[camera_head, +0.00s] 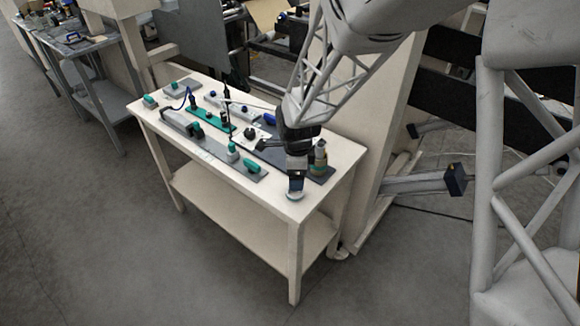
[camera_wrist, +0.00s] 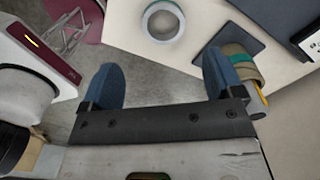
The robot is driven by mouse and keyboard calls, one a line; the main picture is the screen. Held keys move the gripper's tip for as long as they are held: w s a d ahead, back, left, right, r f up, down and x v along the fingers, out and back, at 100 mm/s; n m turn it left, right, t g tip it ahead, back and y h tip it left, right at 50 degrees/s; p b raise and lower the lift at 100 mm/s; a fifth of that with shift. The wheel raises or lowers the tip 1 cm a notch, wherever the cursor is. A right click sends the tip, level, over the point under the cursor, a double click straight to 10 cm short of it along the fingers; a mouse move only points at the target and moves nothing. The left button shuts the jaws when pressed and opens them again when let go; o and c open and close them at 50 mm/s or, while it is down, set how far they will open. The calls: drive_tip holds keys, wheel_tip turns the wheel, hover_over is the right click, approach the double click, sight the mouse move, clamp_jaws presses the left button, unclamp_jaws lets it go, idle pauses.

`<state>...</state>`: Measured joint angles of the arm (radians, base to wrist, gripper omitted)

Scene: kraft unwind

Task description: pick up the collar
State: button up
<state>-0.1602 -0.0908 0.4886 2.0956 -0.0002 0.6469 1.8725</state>
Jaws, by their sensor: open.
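The likely collar, a pale ring (camera_wrist: 162,20) with a grey centre, lies on the white table top near its corner in the wrist view. In the head view the ring (camera_head: 294,197) shows at the table's near right corner, just below my gripper (camera_head: 296,182), which hides part of it. In the wrist view my gripper (camera_wrist: 161,62) is open, with two blue fingers wide apart and nothing between them. The ring lies beyond the fingertips, roughly centred between them, and neither finger visibly touches it.
A tan and green bottle-like object (camera_head: 320,155) stands close right of my gripper on a dark pad (camera_head: 322,175); in the wrist view it (camera_wrist: 242,66) is partly behind the right finger. Several tools and plates cover the table (camera_head: 268,195) to the left. Table edges are near the ring.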

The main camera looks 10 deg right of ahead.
sight(297, 195)
drive_tip(key=shift+w+f, duration=0.1)
drive_tip(key=shift+f, duration=0.1)
drive_tip(key=shift+f, duration=1.25)
drive_tip(key=shift+w+d+f, duration=0.15)
drive_tip(key=shift+f, duration=2.45)
drive_tip(key=c, duration=1)
drive_tip(key=shift+r, duration=0.1)
